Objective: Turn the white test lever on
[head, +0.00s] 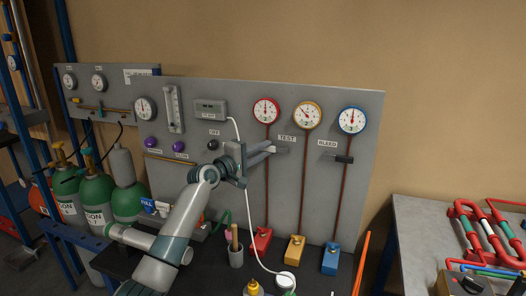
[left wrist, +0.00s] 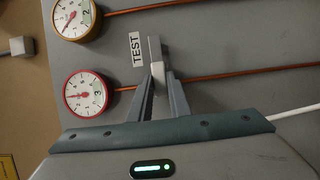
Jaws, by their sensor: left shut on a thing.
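The white test lever (left wrist: 157,74) is on the grey panel by the TEST label (left wrist: 136,48), and its white part shows between my fingertips in the left wrist view. A grey bar extends beyond it. In the head view the lever is mostly hidden behind my fingers, near the TEST label (head: 287,138). My left gripper (head: 273,149) reaches the panel from the lower left and is shut on the lever; its fingers also show in the left wrist view (left wrist: 159,82). My right gripper is out of view.
A dark BLEED lever (head: 343,159) sits to the right. Red, yellow and blue gauges (head: 308,115) have pipes running down to coloured blocks (head: 295,248). A white cable (head: 249,215) hangs beside my gripper. Green cylinders (head: 97,195) stand left; a workbench (head: 415,230) stands right.

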